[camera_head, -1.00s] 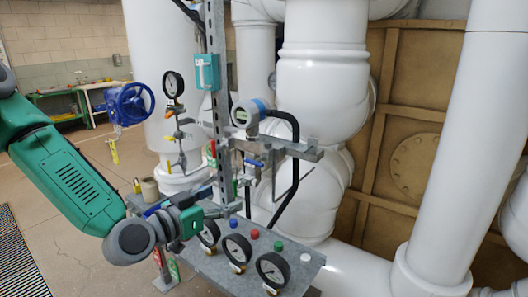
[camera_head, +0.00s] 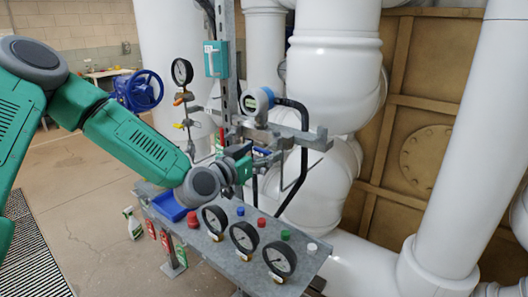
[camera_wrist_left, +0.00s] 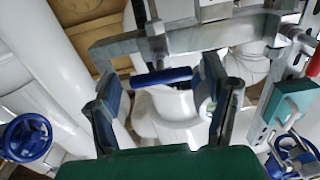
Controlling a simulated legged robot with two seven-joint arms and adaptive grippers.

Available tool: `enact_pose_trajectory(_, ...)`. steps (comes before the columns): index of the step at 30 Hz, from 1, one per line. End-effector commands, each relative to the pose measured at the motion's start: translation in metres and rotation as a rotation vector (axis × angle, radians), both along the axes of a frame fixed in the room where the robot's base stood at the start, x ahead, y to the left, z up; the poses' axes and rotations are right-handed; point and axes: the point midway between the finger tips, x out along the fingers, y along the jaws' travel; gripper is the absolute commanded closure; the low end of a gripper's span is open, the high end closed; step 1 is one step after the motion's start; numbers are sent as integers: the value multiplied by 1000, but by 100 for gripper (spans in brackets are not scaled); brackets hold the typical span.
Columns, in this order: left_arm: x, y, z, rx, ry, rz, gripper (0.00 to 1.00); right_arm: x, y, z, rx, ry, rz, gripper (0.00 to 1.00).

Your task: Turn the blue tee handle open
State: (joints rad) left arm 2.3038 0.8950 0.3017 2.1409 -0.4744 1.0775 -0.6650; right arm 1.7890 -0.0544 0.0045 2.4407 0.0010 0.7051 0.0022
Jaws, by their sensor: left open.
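The blue tee handle (camera_wrist_left: 162,77) shows in the left wrist view as a short blue bar on a metal stem below a grey steel beam. It lies across the gap between the two fingers of my left gripper (camera_wrist_left: 160,74), which is open. The bar looks apart from both fingers; how deep it sits between them I cannot tell. In the head view my left gripper (camera_head: 250,158) is at the valve bracket, and a bit of the blue handle (camera_head: 262,151) shows beside the fingers. My right gripper is not in view.
The grey bracket beam (camera_head: 280,136) runs close above the gripper. A panel (camera_head: 262,280) with several gauges and coloured knobs lies below. A blue handwheel (camera_head: 138,91) and a pressure gauge (camera_head: 182,72) stand to the left. Large white pipes (camera_head: 330,90) stand behind.

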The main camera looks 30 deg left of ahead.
Motion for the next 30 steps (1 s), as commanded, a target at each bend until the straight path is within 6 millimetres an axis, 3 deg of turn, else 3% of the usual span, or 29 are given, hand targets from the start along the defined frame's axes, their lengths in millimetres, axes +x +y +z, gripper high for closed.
enact_pose_trajectory(11,8,-2,0,0,1,-1,29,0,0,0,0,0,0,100)
enact_pose_trajectory(12,8,-3,1,0,1,-1,33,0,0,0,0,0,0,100)
enact_pose_trajectory(16,8,-3,1,0,1,0,79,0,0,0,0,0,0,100)
enact_pose_trajectory(17,8,-3,1,0,0,0,81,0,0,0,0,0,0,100)
enact_pose_trajectory(30,8,-1,1,-74,4,0,81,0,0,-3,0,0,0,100)
